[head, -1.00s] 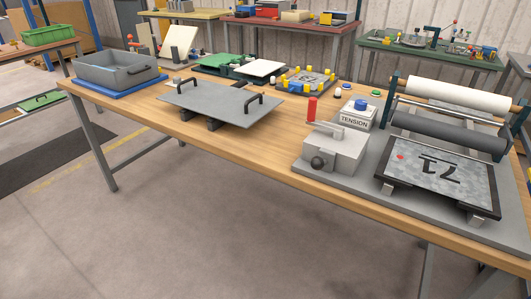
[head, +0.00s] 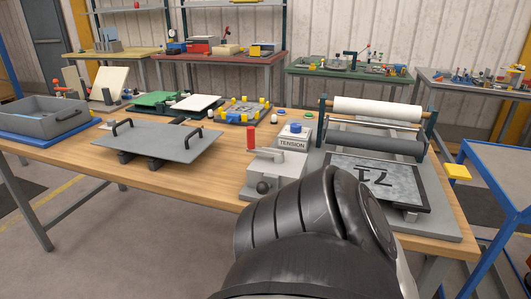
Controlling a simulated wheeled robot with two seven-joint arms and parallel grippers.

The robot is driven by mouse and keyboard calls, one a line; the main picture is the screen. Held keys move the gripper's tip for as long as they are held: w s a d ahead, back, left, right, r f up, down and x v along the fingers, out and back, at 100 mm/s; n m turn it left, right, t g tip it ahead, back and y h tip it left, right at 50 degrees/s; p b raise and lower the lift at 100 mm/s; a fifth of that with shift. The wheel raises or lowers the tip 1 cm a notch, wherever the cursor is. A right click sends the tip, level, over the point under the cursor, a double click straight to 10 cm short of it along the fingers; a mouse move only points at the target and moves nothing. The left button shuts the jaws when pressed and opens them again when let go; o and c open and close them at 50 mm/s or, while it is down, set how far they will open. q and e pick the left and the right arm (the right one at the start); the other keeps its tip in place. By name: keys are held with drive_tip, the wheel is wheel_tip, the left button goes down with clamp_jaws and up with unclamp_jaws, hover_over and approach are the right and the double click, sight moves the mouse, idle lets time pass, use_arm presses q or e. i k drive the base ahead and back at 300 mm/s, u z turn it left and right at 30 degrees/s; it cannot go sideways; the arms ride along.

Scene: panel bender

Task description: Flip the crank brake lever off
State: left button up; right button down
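A light grey crank box (head: 285,172) stands at the front of the wooden bench, right of centre. An upright red handle (head: 250,138) rises at its left, joined to a light grey arm across the top. A dark round knob (head: 263,187) is on its front. I cannot tell for sure which of these parts is the brake lever. A black link of one of my arms rises from the bottom edge and hides the lower right of the box. Neither gripper shows.
Behind the box is a TENSION unit (head: 291,142) with a blue button. To the right are a white roller (head: 378,110), a dark roller (head: 376,146) and a plate marked 71 (head: 350,187). A handled grey plate (head: 160,145) lies left. A blue cart (head: 490,175) stands right.

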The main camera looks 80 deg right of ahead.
sight(266, 187)
drive_tip(key=k, duration=0.8)
drive_tip(key=z, duration=1.1)
